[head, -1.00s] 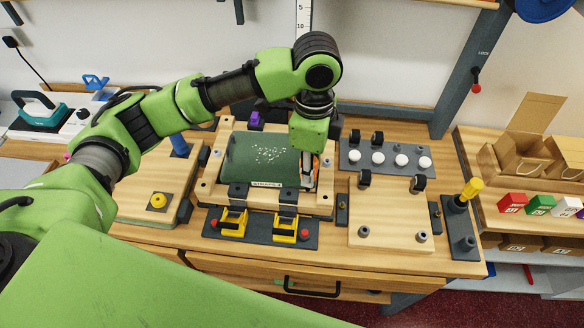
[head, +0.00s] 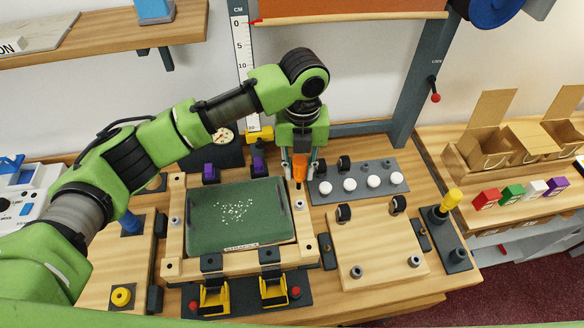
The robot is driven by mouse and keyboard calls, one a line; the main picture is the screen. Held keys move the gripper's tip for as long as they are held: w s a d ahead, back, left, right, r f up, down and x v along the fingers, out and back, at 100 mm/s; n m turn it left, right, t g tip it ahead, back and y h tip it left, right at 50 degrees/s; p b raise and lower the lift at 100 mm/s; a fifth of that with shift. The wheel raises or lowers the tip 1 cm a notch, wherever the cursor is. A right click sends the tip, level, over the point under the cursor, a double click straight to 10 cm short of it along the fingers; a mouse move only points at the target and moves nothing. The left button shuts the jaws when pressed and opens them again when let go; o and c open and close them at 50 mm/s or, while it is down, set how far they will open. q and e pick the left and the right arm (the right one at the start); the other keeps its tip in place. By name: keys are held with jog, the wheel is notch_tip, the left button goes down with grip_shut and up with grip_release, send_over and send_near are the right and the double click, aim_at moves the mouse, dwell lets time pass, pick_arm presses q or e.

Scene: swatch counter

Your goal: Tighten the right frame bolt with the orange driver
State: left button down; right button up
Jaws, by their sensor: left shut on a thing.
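My left gripper (head: 299,165) is shut on the orange driver (head: 299,170), which points down near the back right corner of the wooden frame (head: 173,245). The driver's lower end is too small to make out, so I cannot tell whether it touches anything. The frame surrounds a green, speckled panel (head: 238,215). A small grey bolt (head: 300,204) shows on the frame's right rail, in front of the driver and apart from it. Another bolt (head: 176,221) is on the left rail. My right gripper is out of view.
Yellow clamps (head: 215,297) stand at the frame's front edge, and purple clamps (head: 209,173) at its back. To the right are a grey strip with white knobs (head: 373,181), a wooden board (head: 380,245) and a yellow-handled tool (head: 451,200) upright in a dark holder.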

aim_at(302, 180)
pick_arm(q)
jog(key=shift+w+f, duration=0.1)
jog(key=shift+d, duration=0.15)
jog(key=f+b, duration=0.1)
jog(key=s+f+b, duration=0.1)
jog(key=shift+d+b, duration=0.25)
jog(key=shift+b, duration=0.1)
jog(key=shift+w+a+f+b, duration=0.15)
jog(key=shift+f+b, duration=0.8)
jog(key=shift+b, duration=0.05)
jog(key=shift+f, duration=0.85)
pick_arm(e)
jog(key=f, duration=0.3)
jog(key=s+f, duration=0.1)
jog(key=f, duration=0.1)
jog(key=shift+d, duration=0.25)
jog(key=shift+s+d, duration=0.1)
